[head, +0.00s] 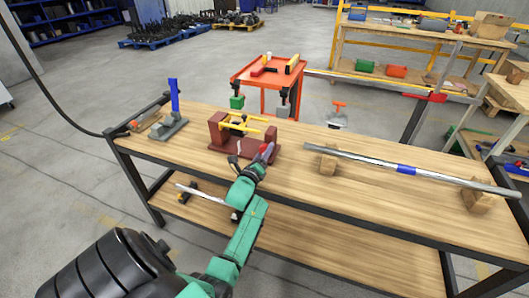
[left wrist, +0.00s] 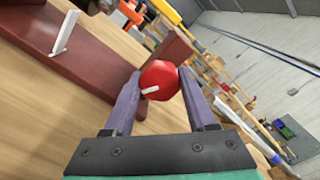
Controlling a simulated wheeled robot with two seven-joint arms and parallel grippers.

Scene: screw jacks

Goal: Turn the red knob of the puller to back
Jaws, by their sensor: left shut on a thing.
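The puller (head: 233,137) stands on the wooden workbench, with a dark red base, dark red end blocks and yellow bars. Its red knob (left wrist: 160,80) shows in the left wrist view as a round red piece with a white mark on its lower left. My left gripper (head: 265,153) is at the puller's near right side. In the left wrist view the fingers of my left gripper (left wrist: 155,88) are on both sides of the red knob, shut on it. In the head view the fingers largely hide the knob. My right gripper is not in view.
A blue-handled tool (head: 173,112) stands at the bench's left end. A long metal bar (head: 390,165) rests on wooden blocks to the right. A red cart (head: 268,74) stands behind the bench. The bench top (head: 290,180) right of the puller is clear.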

